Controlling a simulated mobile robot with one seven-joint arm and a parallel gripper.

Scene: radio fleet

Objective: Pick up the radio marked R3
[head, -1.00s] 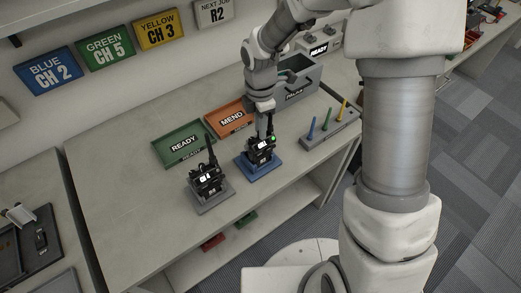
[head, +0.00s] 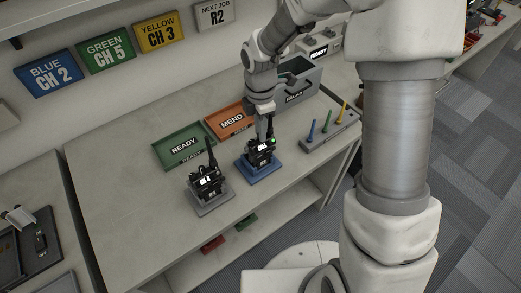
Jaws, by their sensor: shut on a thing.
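A black radio (head: 259,154) with a green light stands upright at the blue stand (head: 262,171) on the bench. My gripper (head: 266,137) points down from above and is shut on the top of this radio. Whether the radio touches the stand or is just above it, I cannot tell. A second black radio (head: 208,179) with an upright antenna stands on a grey stand (head: 213,204) to the left, apart from my gripper. The markings on both radios are too small to read, so I cannot tell which is R3.
A green READY tray (head: 167,160) and an orange MEND tray (head: 217,132) lie behind the radios. A grey bin (head: 311,83) stands behind the arm. A rack (head: 318,140) of blue, green and yellow sticks is to the right. The bench's front left is clear.

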